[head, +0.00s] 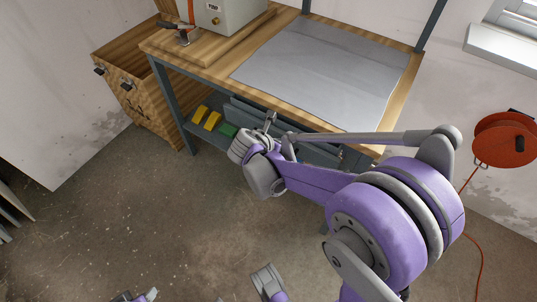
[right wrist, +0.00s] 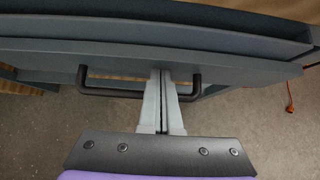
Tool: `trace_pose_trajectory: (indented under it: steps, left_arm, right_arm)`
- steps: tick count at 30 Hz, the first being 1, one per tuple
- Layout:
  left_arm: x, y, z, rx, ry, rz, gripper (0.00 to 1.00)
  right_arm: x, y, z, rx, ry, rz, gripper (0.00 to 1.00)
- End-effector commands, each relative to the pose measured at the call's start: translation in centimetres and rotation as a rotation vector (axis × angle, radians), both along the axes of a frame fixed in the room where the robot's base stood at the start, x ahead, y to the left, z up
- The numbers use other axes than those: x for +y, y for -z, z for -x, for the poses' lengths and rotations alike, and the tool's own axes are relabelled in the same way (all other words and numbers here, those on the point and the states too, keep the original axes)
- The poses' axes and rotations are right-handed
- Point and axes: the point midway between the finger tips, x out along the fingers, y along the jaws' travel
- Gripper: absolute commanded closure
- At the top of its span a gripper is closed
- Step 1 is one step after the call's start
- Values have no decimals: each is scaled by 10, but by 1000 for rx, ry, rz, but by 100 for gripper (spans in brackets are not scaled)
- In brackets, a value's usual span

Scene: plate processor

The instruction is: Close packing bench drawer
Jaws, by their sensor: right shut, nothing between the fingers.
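The packing bench (head: 213,72) has a wooden top with a grey mat. Its blue-grey drawer (head: 318,153) shows below the front edge, partly hidden by my right arm. In the right wrist view the drawer front (right wrist: 115,72) spans the picture and carries a black bar handle (right wrist: 108,94). How far the drawer stands out is hard to tell. My right gripper (head: 271,119) is at the drawer front. My left gripper's fingers do not show.
Yellow and green items (head: 207,118) lie on the bench's lower shelf. A grey machine (head: 222,14) sits on the bench's left end. A red cable reel (head: 502,140) hangs at right. The floor in front is clear.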

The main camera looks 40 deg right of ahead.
Motion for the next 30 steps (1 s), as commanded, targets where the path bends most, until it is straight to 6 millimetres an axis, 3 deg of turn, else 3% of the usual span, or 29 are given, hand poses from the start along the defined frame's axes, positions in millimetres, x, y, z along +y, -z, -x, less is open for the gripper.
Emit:
trace_pose_trajectory:
  steps: [3, 10, 23, 30]
  left_arm:
    - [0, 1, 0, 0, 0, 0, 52]
    - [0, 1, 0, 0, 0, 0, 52]
    - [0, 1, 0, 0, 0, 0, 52]
    - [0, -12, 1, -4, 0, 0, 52]
  right_arm:
    - [-13, 0, -5, 0, 1, 1, 100]
    - [-22, 0, -9, 0, 0, -1, 100]
    - [-22, -1, -9, -1, -1, 0, 100]
    - [-15, -16, -9, -1, -1, 0, 100]
